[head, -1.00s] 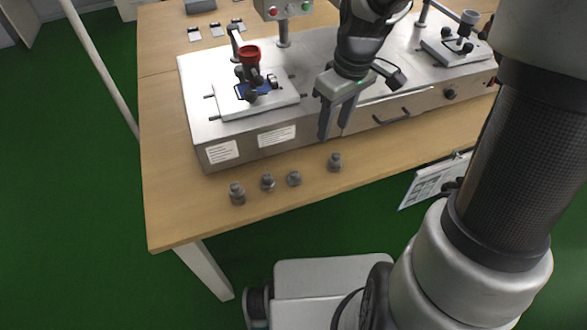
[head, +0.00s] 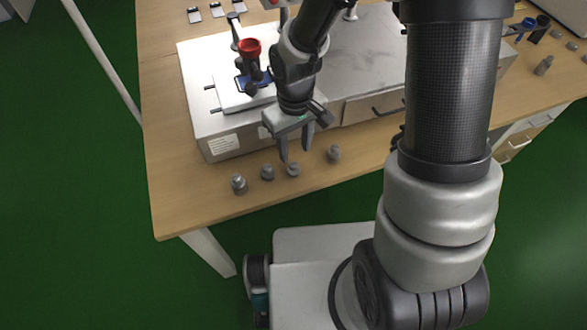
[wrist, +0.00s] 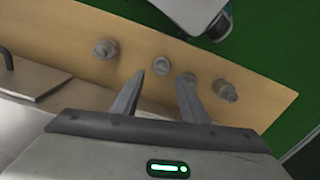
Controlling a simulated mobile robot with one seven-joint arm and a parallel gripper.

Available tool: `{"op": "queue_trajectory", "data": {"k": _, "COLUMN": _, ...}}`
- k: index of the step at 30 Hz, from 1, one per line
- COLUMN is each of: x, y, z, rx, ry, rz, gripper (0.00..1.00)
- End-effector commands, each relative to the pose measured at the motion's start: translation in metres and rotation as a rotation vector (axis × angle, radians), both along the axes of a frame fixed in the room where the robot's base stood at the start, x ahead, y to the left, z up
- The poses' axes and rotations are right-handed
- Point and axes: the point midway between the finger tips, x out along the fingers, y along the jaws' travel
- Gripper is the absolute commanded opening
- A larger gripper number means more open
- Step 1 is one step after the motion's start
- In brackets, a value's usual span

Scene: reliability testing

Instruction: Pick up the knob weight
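Several small grey metal knob weights stand in a loose row on the wooden table: one at the left end (head: 238,184), one beside it (head: 267,172), a third (head: 293,170) and one set apart at the right (head: 333,153). My gripper (head: 296,155) is open and empty, fingers pointing down over the row, near the third weight. In the wrist view that weight (wrist: 161,65) shows between and just beyond the fingertips (wrist: 162,77). A finger partly hides the neighbouring weight. Other weights show at the left (wrist: 106,49) and right (wrist: 226,92). Fingertip height is hard to judge.
A grey metal box (head: 222,145) with a drawer stands right behind the weights. A red-topped fixture (head: 250,48) sits on it, close to my arm. The table's front edge is a short way in front of the row, with green floor (head: 90,230) beyond.

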Motion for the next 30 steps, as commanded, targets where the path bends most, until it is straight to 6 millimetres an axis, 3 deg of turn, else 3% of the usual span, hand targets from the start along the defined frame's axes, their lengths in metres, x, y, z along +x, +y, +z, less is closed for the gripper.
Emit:
{"op": "queue_trajectory", "data": {"k": 5, "x": 0.0, "y": 0.0, "z": -0.011, "rx": 0.0, "ry": 0.001, "rz": 0.0, "gripper": 0.4}}
{"op": "queue_trajectory", "data": {"k": 15, "x": -0.001, "y": 0.003, "z": -0.056, "rx": 0.0, "ry": 0.001, "rz": 0.0, "gripper": 0.4}}
{"op": "queue_trajectory", "data": {"k": 23, "x": 0.0, "y": 0.003, "z": -0.059, "rx": 0.0, "ry": -0.001, "rz": 0.0, "gripper": 0.4}}
{"op": "queue_trajectory", "data": {"k": 30, "x": 0.0, "y": 0.003, "z": -0.059, "rx": 0.0, "ry": -0.001, "rz": 0.0, "gripper": 0.03}}
